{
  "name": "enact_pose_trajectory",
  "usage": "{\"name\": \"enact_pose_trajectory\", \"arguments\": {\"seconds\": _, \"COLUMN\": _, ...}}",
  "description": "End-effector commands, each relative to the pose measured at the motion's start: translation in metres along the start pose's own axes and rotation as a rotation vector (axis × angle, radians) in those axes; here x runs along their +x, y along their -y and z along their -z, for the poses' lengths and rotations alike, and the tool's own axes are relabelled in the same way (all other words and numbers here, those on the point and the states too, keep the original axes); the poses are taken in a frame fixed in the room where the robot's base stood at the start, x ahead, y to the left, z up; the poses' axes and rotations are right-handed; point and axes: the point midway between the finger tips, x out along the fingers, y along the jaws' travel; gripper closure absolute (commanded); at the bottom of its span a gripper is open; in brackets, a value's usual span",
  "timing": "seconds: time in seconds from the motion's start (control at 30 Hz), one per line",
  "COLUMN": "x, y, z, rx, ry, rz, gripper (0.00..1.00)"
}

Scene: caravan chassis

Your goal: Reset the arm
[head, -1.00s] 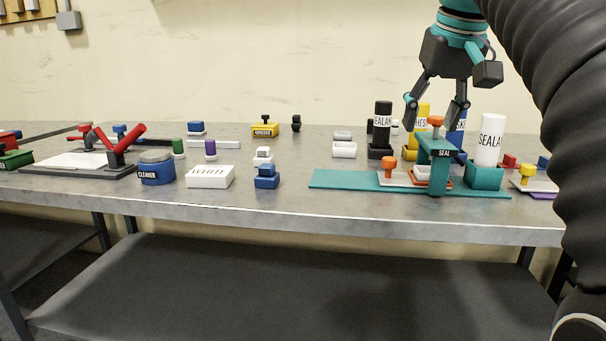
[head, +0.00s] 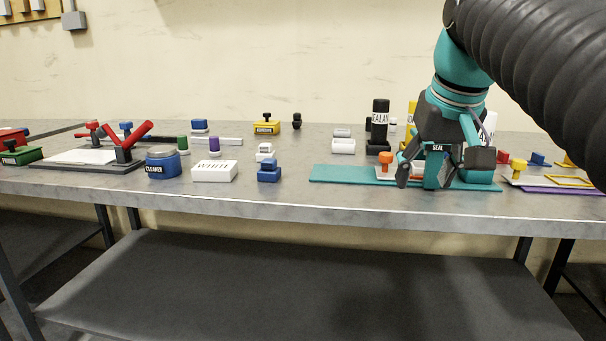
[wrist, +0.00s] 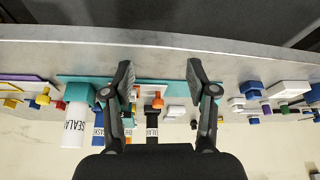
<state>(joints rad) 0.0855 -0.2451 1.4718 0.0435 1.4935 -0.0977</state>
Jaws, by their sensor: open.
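My gripper (head: 437,180) hangs from my teal and dark arm over the front right part of the bench. Its two dark fingers are spread with nothing between them. In the head view it covers much of the teal stand marked SEAL (head: 437,168) on its teal base (head: 340,174). In the wrist view my gripper (wrist: 160,75) is open, fingers pointing toward the bench's front edge, which shows at the top. I cannot tell whether the fingers touch anything.
The grey bench (head: 270,204) carries several stamps and bottles. A blue CLEANER tub (head: 163,167), a white box (head: 214,172) and a red-handled frame (head: 125,150) stand left. A white SEALANT bottle (wrist: 77,118) is near my gripper. A dark lower shelf (head: 250,285) is empty.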

Motion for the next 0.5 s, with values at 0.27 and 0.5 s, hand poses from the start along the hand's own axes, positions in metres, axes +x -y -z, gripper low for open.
{"name": "enact_pose_trajectory", "arguments": {"seconds": 0.27, "x": 0.064, "y": 0.012, "z": -0.084, "rx": 0.01, "ry": -0.026, "rz": -0.006, "gripper": 0.42}}
{"name": "enact_pose_trajectory", "arguments": {"seconds": 0.5, "x": 0.13, "y": 0.02, "z": -0.166, "rx": 0.015, "ry": -0.048, "rz": -0.008, "gripper": 0.42}}
